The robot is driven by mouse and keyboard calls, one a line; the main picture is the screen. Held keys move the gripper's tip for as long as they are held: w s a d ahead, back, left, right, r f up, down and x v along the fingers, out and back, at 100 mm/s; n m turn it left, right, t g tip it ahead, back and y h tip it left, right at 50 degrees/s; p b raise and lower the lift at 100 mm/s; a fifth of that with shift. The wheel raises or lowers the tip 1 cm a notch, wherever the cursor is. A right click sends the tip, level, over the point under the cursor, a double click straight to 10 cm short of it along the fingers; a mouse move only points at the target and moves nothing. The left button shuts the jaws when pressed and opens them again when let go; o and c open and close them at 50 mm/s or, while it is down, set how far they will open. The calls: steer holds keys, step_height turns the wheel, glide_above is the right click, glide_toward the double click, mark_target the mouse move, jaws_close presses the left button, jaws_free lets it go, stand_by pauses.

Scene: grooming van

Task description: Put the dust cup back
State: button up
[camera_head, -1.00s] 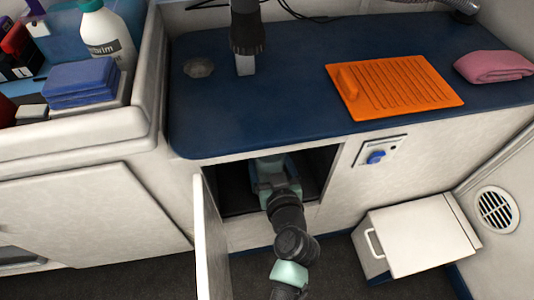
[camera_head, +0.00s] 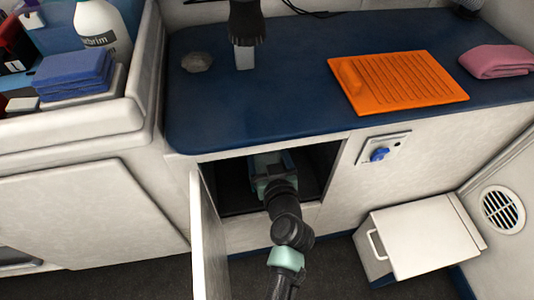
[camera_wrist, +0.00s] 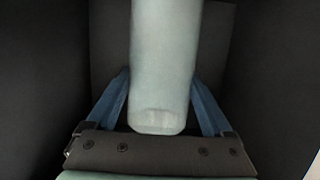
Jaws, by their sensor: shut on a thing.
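My gripper (camera_head: 269,163) reaches inside the open under-counter compartment (camera_head: 328,175), with my arm coming in from the front. In the wrist view, its two blue fingers (camera_wrist: 162,75) close on the sides of a long, pale grey-green piece, which I take to be the dust cup (camera_wrist: 164,55). Its rounded near end lies close to the dark palm; its far end runs out of the top of the picture. In the head view my gripper mostly hides it. I cannot tell whether the cup touches anything inside the compartment.
The compartment's white door (camera_head: 207,235) stands open at the left of my arm. Dark walls (camera_wrist: 265,75) surround my gripper. A white box with a handle (camera_head: 420,235) stands on the floor at the right. The blue counter (camera_head: 285,110) overhead holds an orange mat (camera_head: 400,82).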

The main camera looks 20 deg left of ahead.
steer(key=o, duration=1.1)
steer(key=p+v, duration=0.1)
steer(key=v, duration=0.3)
steer(key=p+v, duration=0.1)
steer(key=v, duration=0.3)
steer(key=r+p+v, duration=0.1)
steer(key=v, duration=0.3)
steer(key=shift+r, duration=0.1)
